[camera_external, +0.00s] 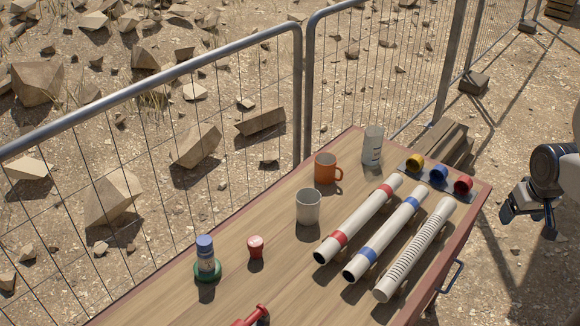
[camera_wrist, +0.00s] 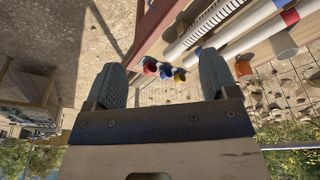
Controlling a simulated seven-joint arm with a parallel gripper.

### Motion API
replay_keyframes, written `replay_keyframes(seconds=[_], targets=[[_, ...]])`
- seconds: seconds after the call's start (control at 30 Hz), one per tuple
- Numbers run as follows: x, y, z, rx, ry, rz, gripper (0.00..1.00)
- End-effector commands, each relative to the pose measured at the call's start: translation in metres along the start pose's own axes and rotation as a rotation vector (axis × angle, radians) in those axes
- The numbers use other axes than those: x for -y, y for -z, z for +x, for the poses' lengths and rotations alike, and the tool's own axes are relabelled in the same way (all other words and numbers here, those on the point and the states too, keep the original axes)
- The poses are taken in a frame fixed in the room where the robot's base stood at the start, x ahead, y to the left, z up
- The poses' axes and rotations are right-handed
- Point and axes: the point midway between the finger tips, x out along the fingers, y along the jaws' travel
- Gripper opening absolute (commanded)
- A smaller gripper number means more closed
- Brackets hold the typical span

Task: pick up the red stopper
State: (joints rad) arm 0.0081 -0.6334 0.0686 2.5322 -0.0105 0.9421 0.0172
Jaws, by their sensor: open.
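A small red stopper-like piece (camera_external: 256,247) stands alone on the wooden table, right of a blue-capped bottle. A second red round piece (camera_external: 463,184) sits at the right end of a holder, beside a blue one (camera_external: 438,172) and a yellow one (camera_external: 415,162). I cannot tell which red piece is the stopper. My gripper (camera_external: 527,220) is open and empty, off the table's right edge and apart from everything. In the wrist view my gripper (camera_wrist: 162,68) has its fingers wide apart, with the small coloured pieces (camera_wrist: 166,71) visible beyond them.
Three pale tubes (camera_external: 420,250) lie on the table (camera_external: 160,290). An orange mug (camera_external: 325,169), a grey cup (camera_external: 308,206), a clear beaker (camera_external: 372,146) and the bottle (camera_external: 206,262) stand along the back. A red object (camera_external: 255,316) is cut off below. A wire fence (camera_external: 303,90) runs behind.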

Motion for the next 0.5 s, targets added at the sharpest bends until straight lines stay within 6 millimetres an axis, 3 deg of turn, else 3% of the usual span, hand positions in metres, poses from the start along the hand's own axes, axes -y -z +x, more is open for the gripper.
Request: replay_keyframes(seconds=[0.27, 0.5], targets=[[0.009, 0.006, 0.002, 0.005, 0.031, 0.016, 0.8], [0.052, 0.032, 0.013, 0.037, 0.177, 0.106, 0.8]])
